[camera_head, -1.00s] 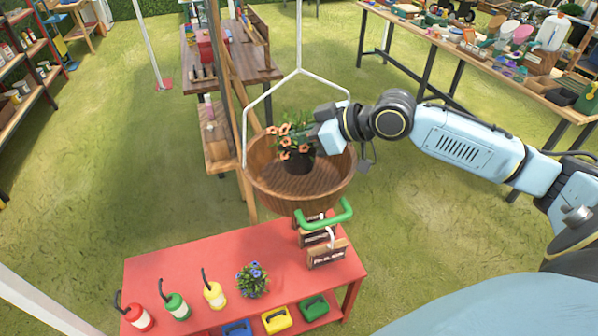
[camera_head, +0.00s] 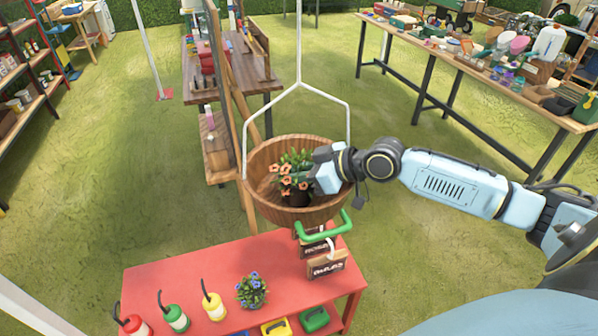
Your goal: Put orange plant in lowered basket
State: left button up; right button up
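The orange-flowered plant (camera_head: 283,180) in its dark pot (camera_head: 296,196) is inside the wooden basket (camera_head: 268,212), which hangs from a white frame. My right gripper (camera_head: 312,178) reaches over the basket's right rim and is at the right side of the plant. Its fingers are largely hidden by the leaves and the hand, so I cannot tell whether they hold the plant or whether the pot rests on the basket floor. My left gripper is not in view.
A red table (camera_head: 220,270) stands in front, with a blue-flowered plant (camera_head: 251,290), several bottles, and a green handle (camera_head: 322,228) close below the basket. A wooden post (camera_head: 232,110) stands left of the basket. A cluttered workbench (camera_head: 470,70) is at the right back.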

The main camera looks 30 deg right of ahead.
jog(key=shift+o, duration=0.7)
jog(key=shift+r, duration=0.2)
jog(key=shift+s+d, duration=0.3)
jog(key=shift+p+v, duration=1.95)
jog(key=shift+v, duration=3.65)
jog(key=shift+r, duration=0.1)
